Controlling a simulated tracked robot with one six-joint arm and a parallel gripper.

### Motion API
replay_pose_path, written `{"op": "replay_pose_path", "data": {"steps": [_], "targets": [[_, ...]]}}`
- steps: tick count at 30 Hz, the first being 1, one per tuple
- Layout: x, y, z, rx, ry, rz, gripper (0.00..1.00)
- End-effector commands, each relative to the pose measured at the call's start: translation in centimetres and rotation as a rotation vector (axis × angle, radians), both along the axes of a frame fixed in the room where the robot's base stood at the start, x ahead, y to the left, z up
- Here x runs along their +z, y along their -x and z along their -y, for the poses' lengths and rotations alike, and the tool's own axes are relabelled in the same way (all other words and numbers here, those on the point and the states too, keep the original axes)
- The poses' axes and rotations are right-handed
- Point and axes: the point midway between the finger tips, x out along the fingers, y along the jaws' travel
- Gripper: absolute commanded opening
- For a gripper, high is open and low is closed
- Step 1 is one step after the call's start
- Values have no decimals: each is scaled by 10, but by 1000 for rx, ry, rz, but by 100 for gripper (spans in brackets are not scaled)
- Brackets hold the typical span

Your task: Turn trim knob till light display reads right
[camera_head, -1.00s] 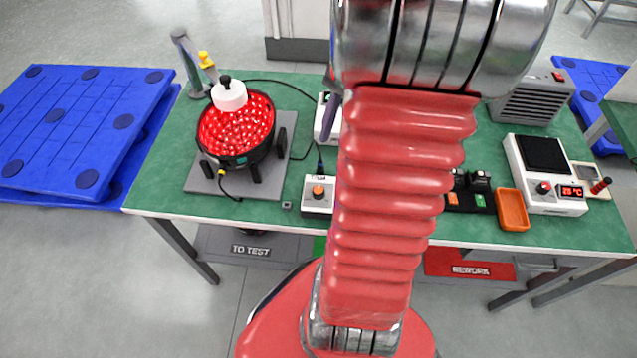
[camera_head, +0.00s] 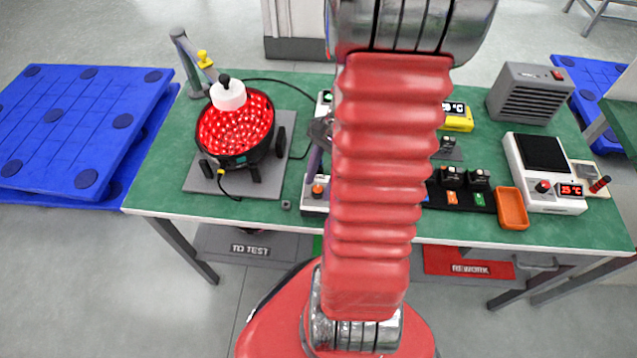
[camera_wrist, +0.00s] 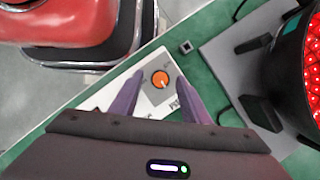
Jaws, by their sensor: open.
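The trim knob (camera_head: 318,190) is an orange dial on a white box (camera_head: 313,207) near the front of the green bench. It also shows in the wrist view as an orange knob (camera_wrist: 160,79) with a pale pointer mark on a grey panel. My gripper (camera_wrist: 159,76) is open, its two purple fingers on either side of the knob in that view. Whether they touch it, I cannot tell. In the head view the fingers come down over the box, partly behind my arm. The light display (camera_head: 236,125) is a round black bowl of glowing red lights, left of the box.
The bowl stands on a grey plate (camera_head: 204,181), with a small dark cube (camera_head: 286,204) near the box. A white hotplate (camera_head: 548,175), an orange tray (camera_head: 512,208), a yellow meter (camera_head: 458,118) and a grey heater (camera_head: 531,92) are on the right. My arm hides the bench middle.

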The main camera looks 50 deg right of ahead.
Motion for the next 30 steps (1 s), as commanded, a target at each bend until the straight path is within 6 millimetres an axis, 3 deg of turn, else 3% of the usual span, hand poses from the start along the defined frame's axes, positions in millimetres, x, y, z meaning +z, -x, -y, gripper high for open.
{"op": "replay_pose_path", "data": {"steps": [12,30], "targets": [[-7,0,-3,0,1,0,42],[-7,1,-3,2,0,-1,2]]}}
